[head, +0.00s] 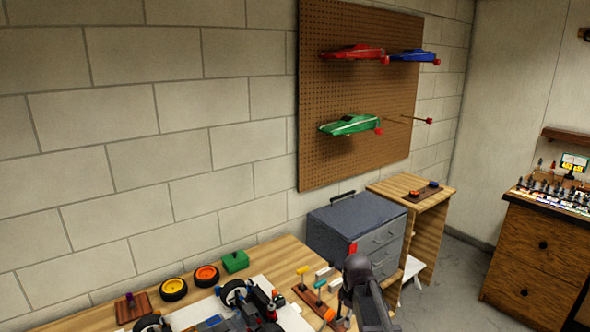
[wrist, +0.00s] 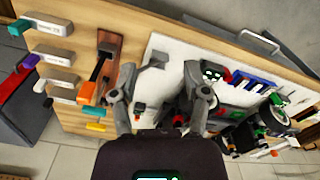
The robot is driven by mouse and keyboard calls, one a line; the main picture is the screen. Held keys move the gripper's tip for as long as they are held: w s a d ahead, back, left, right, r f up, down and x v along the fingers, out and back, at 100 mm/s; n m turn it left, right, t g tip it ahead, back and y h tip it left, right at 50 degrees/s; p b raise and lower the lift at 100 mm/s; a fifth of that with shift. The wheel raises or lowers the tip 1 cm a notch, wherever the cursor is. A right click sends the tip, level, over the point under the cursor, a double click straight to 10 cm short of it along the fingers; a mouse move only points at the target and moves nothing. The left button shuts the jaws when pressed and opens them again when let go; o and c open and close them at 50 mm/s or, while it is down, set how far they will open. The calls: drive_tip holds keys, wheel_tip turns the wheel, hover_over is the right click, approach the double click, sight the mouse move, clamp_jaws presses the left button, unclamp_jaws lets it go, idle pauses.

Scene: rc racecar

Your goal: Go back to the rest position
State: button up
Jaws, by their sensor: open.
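My gripper (wrist: 160,78) is in the wrist view, its two grey fingers spread apart with nothing between them. It is over the wooden workbench, with the white mat (wrist: 168,52) behind the gap. A partly built RC car (wrist: 238,112) lies to the right of the fingers, and the right finger overlaps part of it in the picture. The car also shows at the bottom of the head view (head: 240,302).
The workbench (head: 262,262) holds a yellow wheel (head: 173,289), an orange wheel (head: 206,276), a green box (head: 235,261) and coloured-handled tools (head: 319,286). A grey drawer cabinet (head: 352,228) stands beyond. Car bodies hang on a pegboard (head: 345,90). Floor (head: 455,270) is clear at right.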

drive_tip(key=s+m, duration=1.1)
drive_tip(key=s, duration=0.2)
drive_tip(key=shift+s+d+m, duration=0.15)
drive_tip(key=shift+s+m, duration=0.05)
drive_tip(key=shift+m, duration=0.1)
idle(0.6)
